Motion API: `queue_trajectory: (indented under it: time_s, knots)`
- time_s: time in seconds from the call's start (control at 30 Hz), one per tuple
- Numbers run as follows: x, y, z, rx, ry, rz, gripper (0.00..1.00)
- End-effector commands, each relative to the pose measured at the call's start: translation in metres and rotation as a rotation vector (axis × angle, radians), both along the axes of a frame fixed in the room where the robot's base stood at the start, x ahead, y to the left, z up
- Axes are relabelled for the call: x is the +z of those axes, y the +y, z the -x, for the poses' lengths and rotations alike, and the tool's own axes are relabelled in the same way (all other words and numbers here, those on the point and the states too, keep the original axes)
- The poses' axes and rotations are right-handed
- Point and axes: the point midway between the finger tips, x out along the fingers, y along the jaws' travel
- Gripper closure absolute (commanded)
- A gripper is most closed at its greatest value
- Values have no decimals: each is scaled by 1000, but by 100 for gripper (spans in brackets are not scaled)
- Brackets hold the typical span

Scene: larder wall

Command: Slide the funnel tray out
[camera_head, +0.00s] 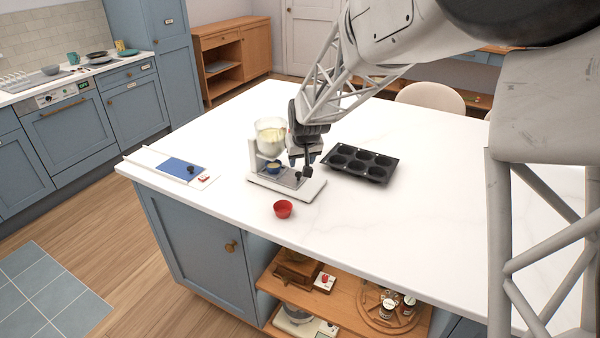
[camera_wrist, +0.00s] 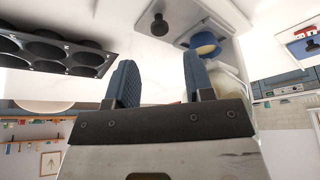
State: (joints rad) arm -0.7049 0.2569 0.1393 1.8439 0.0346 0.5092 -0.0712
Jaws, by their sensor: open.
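A white stand (camera_head: 255,155) on the counter carries a clear funnel (camera_head: 270,135) with pale contents. At its foot is a grey tray (camera_head: 287,178) with a dark knob (camera_head: 298,176) and a small blue cup (camera_head: 272,167). In the wrist view, the knob (camera_wrist: 159,25), cup (camera_wrist: 204,43) and part of the tray (camera_wrist: 190,32) show beyond my fingers. My gripper (camera_head: 301,162) is beside the funnel, over the knob end of the tray. It is open and empty, apart from the knob in the wrist view (camera_wrist: 158,78). My fingers partly hide the stand.
A dark muffin tin (camera_head: 360,163) lies close right of the stand. A red cup (camera_head: 283,209) stands in front. The counter (camera_head: 400,240) is clear at front right.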

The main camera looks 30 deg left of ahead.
Motion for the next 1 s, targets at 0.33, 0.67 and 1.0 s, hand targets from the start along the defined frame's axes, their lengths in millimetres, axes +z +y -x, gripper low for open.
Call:
queue_trajectory:
  time_s: [0.33, 0.67, 1.0]
  knots:
    - [-3, 0, -1, -1, 0, 0, 52]
    - [-27, 7, -8, -1, 2, 1, 52]
    - [-59, 16, -18, -1, 1, 0, 52]
